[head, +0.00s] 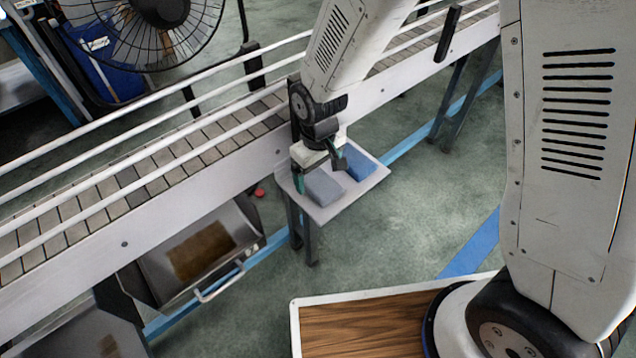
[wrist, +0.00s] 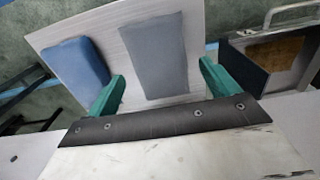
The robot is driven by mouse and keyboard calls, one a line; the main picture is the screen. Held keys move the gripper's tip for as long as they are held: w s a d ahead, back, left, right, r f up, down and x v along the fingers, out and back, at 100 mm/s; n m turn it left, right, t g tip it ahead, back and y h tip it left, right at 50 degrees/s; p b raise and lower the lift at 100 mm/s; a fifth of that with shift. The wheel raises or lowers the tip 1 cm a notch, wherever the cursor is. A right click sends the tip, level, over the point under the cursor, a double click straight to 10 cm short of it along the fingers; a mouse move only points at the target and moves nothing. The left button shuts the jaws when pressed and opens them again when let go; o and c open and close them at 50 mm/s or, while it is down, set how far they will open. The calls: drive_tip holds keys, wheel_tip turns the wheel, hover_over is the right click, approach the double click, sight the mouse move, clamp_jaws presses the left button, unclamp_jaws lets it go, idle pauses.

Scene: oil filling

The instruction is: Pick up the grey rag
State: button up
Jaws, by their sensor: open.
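The grey rag (head: 324,187) is a flat rectangular pad lying on a small light tray stand (head: 322,214) beside the conveyor. In the wrist view the grey rag (wrist: 153,58) lies ahead of my gripper, between the lines of its two green fingers. My gripper (head: 319,174) is open and empty above the stand, with its fingers close to the rag. The wrist view shows my gripper (wrist: 162,85) with its fingers spread wider than the rag. A blue rag (head: 357,163) lies to the right of the grey one; in the wrist view the blue rag (wrist: 76,63) is at the left.
A conveyor (head: 130,180) with white rails runs behind the stand. A metal bin (head: 197,252) with a brown content hangs below it at the left. A fan (head: 150,25) stands behind. A wood-topped surface (head: 350,325) is at the front. Green floor right of the stand is clear.

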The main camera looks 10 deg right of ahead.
wheel_tip(320, 180, down, 2)
drive_tip(key=shift+f, duration=0.1)
drive_tip(key=c, duration=1.2)
drive_tip(key=shift+o, duration=0.2)
